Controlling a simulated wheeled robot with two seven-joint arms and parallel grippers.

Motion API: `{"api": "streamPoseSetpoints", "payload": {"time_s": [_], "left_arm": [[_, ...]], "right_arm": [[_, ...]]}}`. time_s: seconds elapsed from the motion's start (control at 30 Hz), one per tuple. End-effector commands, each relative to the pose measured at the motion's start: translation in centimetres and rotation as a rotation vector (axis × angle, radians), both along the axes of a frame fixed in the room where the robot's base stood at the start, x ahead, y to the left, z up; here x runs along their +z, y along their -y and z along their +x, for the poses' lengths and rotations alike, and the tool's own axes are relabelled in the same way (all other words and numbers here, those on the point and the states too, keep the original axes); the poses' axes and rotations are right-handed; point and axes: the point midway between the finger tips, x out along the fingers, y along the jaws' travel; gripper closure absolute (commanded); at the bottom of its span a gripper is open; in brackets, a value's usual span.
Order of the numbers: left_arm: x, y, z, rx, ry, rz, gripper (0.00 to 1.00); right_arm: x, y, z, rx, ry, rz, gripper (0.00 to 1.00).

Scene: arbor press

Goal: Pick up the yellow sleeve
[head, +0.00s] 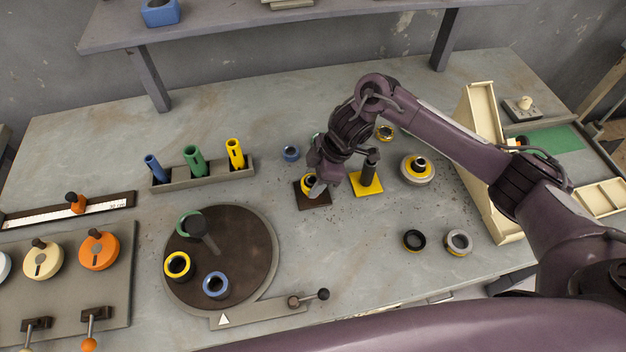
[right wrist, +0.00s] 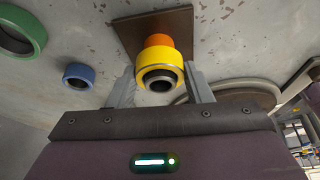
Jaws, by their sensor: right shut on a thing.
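My right gripper (head: 318,186) is low over a dark square plate (head: 316,203), also seen in the right wrist view (right wrist: 152,22). Its two fingers are shut on a yellow sleeve with a dark bore (right wrist: 160,72), one finger on each side. The sleeve also shows in the head view (head: 307,184), partly covered by the gripper. An orange part (right wrist: 158,41) shows between the sleeve and the plate. I cannot tell whether the sleeve is clear of what is under it. My left gripper is not in view.
A yellow plate with a black post (head: 366,186) stands just right of the gripper. A blue ring (head: 291,153) lies behind left. A rack (head: 205,175) with coloured tubes and a round turntable (head: 250,245) lie left. A cream upright panel (head: 480,140) is at right.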

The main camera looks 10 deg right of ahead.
Motion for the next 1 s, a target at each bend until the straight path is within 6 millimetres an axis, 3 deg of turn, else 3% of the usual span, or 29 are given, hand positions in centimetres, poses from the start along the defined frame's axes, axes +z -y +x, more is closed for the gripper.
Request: {"api": "streamPoseSetpoints", "payload": {"time_s": [0.17, 0.33, 0.7, 1.0], "left_arm": [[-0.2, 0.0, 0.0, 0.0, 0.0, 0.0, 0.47], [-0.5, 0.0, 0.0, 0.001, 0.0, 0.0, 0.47], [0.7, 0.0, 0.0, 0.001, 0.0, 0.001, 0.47], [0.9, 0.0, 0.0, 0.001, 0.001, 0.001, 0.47]], "right_arm": [[0.9, 0.0, 0.1, 0.0, 0.002, 0.002, 0.83], [3.4, 0.0, 0.2, 0.002, 0.006, 0.001, 0.83], [13.5, 0.1, 0.3, 0.001, 0.011, -0.002, 0.83], [18.7, 0.0, 0.1, 0.0, 0.005, -0.001, 0.83]]}}
